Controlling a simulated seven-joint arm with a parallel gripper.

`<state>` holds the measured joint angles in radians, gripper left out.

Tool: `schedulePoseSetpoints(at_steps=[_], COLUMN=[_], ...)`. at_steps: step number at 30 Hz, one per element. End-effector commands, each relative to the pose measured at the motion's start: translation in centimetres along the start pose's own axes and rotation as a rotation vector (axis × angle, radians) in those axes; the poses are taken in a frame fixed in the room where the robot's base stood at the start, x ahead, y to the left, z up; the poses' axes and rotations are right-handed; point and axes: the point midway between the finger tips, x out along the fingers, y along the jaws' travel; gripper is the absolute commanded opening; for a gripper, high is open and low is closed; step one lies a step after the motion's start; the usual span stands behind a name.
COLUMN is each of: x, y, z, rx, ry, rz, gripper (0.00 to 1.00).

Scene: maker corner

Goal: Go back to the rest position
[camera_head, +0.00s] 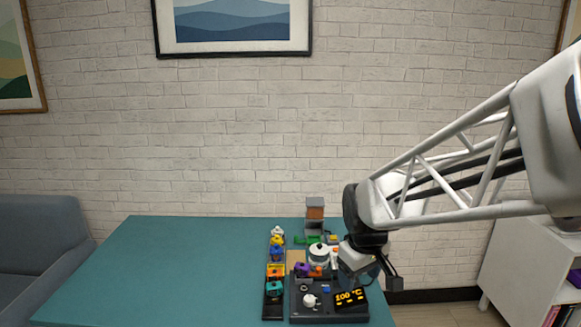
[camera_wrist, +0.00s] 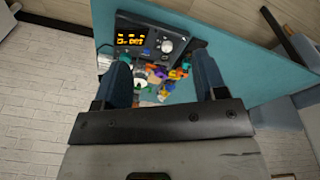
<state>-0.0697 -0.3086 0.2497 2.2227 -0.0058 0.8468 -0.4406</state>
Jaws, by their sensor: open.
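My gripper (camera_head: 368,281) hangs at the end of my arm over the right part of the teal table, close above or in front of the dark control station. In the wrist view my gripper (camera_wrist: 165,85) shows two blue-grey fingers spread wide apart, with nothing held between them. The station with its lit display reading 100 °C (camera_head: 350,297) shows just below the gripper in the head view. In the wrist view the display (camera_wrist: 130,39) lies beyond the left finger. The fingertips are partly hidden in the head view.
A dark rack (camera_head: 273,310) holds several small coloured pieces left of the station. A white round pot-like item (camera_head: 319,253) and a grey-and-brown block (camera_head: 315,212) stand behind. The table's left half (camera_head: 160,275) is clear. A sofa (camera_head: 40,240) stands left, a white shelf (camera_head: 520,265) right.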

Motion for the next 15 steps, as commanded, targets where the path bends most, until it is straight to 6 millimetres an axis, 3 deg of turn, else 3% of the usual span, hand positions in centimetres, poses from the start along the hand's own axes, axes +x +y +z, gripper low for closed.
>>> schedulePoseSetpoints(at_steps=[6, 15], x=[-2.9, -5.3], y=[-1.3, -3.6], z=[5.2, 12.0], rx=[0.142, 0.339], ry=[0.027, 0.062], rz=[0.015, 0.030], gripper=[0.65, 0.65])
